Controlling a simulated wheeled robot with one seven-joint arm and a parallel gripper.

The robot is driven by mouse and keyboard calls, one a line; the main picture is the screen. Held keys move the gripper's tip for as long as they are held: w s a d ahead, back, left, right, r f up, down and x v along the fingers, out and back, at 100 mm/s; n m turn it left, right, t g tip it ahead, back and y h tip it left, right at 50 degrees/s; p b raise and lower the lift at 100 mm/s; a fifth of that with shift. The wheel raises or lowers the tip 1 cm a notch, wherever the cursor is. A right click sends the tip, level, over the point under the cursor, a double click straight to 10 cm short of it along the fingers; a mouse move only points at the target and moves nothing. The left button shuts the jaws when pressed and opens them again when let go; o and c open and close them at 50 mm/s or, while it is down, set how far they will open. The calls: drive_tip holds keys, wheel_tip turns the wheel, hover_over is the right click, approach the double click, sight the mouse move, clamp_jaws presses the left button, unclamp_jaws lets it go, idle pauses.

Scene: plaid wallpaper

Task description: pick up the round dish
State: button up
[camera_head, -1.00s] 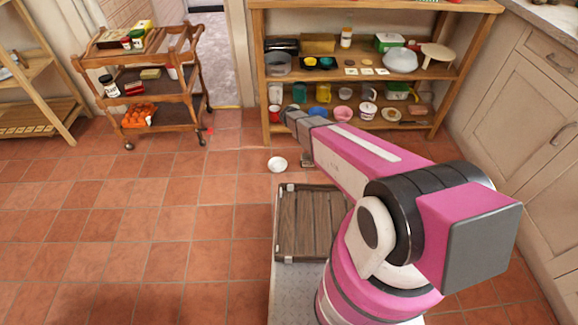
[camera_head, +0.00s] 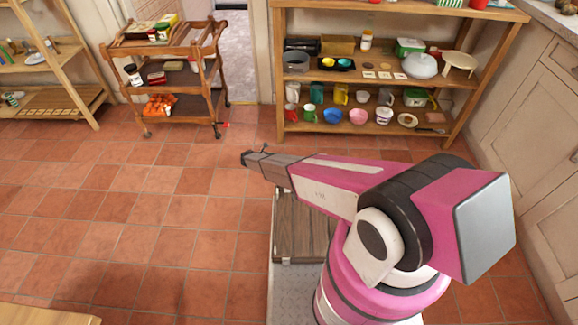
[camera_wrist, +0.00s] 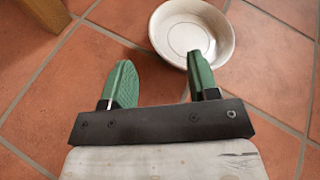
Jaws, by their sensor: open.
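The round dish (camera_wrist: 187,32) is white and shallow. It lies upright on the tiled floor at the top of the wrist view, and its far edge is cut off by the frame. My gripper (camera_wrist: 160,72) is open and empty, with two green fingers. The right finger overlaps the dish's near rim in the picture; I cannot tell whether it touches. The left finger is over bare tile, left of the dish. In the head view the dish does not show, and my arm's end (camera_head: 250,158) reaches left over the floor.
A wooden shelf (camera_head: 350,133) with several bowls, mugs and pots stands at the back. A wooden trolley (camera_head: 180,128) is at back left. A wooden leg (camera_wrist: 45,12) shows in the wrist view's top-left corner. A wooden edge (camera_head: 45,315) is at lower left. Floor left is clear.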

drive_tip(key=x, duration=0.6)
drive_tip(key=shift+w+d+f, duration=0.1)
drive_tip(key=shift+d+f, duration=0.05)
drive_tip(key=shift+d, duration=0.1)
clamp_jaws()
